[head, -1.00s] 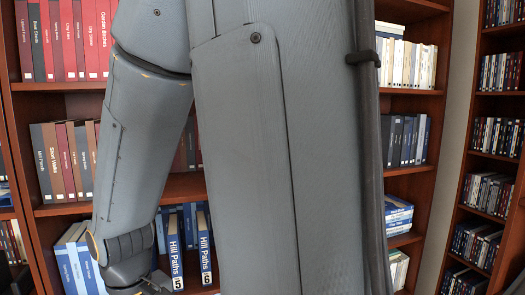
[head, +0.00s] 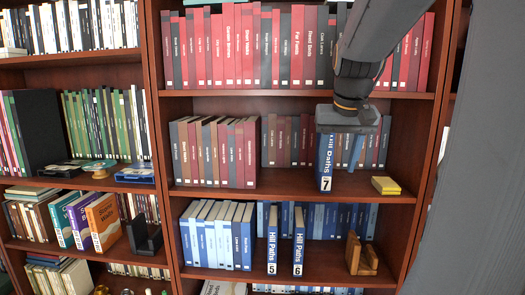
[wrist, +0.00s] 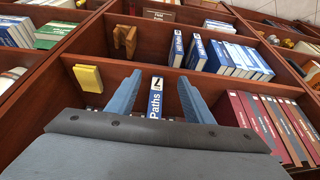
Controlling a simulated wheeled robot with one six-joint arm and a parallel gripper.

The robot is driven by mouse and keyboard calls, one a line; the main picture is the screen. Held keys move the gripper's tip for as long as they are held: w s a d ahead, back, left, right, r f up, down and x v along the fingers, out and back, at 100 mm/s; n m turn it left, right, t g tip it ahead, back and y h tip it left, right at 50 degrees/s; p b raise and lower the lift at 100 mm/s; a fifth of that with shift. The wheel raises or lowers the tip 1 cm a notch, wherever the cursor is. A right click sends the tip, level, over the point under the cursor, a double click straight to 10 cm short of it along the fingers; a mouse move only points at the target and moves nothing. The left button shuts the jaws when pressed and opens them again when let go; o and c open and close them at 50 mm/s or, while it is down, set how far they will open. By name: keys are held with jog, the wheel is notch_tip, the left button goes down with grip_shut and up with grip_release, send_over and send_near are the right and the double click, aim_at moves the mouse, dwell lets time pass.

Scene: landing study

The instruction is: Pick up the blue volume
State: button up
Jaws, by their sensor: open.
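A blue volume marked "Hill Paths 7" (head: 326,165) stands upright on the middle shelf, its spine facing out. My gripper (head: 343,152) is in front of this shelf at the volume, and its palm hides the volume's upper part in the head view. In the wrist view the volume (wrist: 156,98) shows between the two spread fingers of my gripper (wrist: 158,98), with a gap on each side. The gripper is open and empty. Two similar blue volumes, "Hill Paths 5" (head: 272,241) and "Hill Paths 6" (head: 298,242), stand on the shelf below.
A yellow block (head: 386,186) lies on the middle shelf right of the volume. A row of brown and red books (head: 213,152) stands to its left, and more books stand behind. A wooden bookend (head: 361,254) is on the lower shelf. Red books (head: 245,47) fill the shelf above.

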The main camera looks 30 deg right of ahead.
aim_at(331, 153)
jog(key=w+d, duration=0.1)
jog(key=w, duration=0.1)
jog(key=w+d+p, duration=0.1)
jog(key=w, duration=0.1)
jog(key=w+d, duration=0.1)
jog(key=w, duration=0.1)
jog(key=shift+w+d+f+p, duration=0.1)
jog(key=shift+w+d+p, duration=0.05)
jog(key=shift+d+p, duration=0.2)
jog(key=w+f, duration=0.1)
jog(key=w+d+f+p, duration=0.1)
jog(key=w+d, duration=0.1)
jog(key=shift+w+d+f, duration=0.15)
jog(key=shift+w+f, duration=0.25)
grip_shut()
